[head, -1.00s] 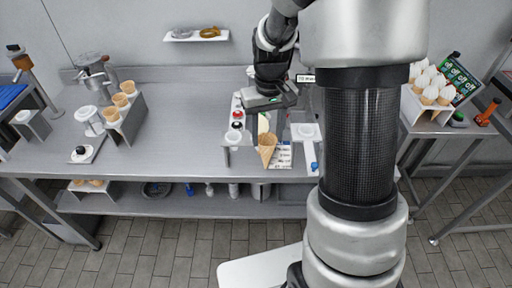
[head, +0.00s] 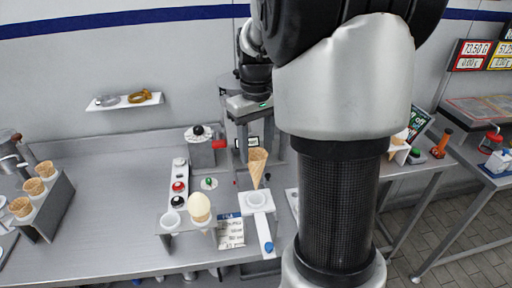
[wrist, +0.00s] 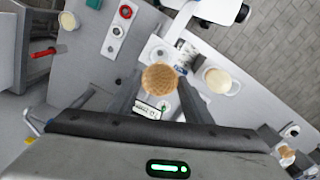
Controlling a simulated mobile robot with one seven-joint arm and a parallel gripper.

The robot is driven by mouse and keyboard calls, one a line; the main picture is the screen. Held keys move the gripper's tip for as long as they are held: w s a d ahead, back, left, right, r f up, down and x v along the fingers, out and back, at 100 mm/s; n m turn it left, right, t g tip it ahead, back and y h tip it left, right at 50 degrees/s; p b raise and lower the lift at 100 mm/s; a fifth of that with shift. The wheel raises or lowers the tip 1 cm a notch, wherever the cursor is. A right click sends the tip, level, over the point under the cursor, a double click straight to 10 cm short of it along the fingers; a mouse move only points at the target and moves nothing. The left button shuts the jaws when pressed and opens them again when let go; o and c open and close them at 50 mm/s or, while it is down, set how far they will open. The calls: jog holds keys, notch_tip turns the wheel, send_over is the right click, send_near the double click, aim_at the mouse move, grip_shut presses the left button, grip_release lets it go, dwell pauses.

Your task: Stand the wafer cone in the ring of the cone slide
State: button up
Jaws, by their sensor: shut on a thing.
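The wafer cone (head: 257,168) is tan, upright and point down. My gripper (head: 257,150) is shut on it; in the wrist view the gripper (wrist: 160,92) has a finger on each side of the cone (wrist: 160,78), whose round mouth faces the camera. The cone slide (head: 261,225) is a white strip with a blue knob at its front end. Its ring (head: 257,200) lies right below the cone's tip. The tip looks just above or at the ring; I cannot tell whether it touches.
A button panel (head: 179,185) is further left. A steel rack of empty cones (head: 34,188) stands at far left. The table between is mostly clear.

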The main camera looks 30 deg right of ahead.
jog(key=shift+r, duration=0.1)
dwell(0.4)
jog(key=b, duration=0.3)
send_over(256, 185)
jog(key=shift+w+d+f, duration=0.1)
jog(key=shift+w+f, duration=0.05)
jog(key=shift+f, duration=0.9)
jog(key=shift+w+d+f, duration=0.1)
jog(key=shift+w+f, duration=0.05)
jog(key=shift+f, duration=0.9)
jog(key=shift+f+p, duration=0.15)
jog(key=shift+p, duration=0.15)
jog(key=shift+f+b, duration=3)
jog(key=shift+f, duration=1.55)
jog(key=o, duration=0.8)
jog(key=shift+r, duration=0.15)
notch_tip(256, 185, up, 17)
jog(key=shift+r+p, duration=0.1)
jog(key=shift+p, duration=1.05)
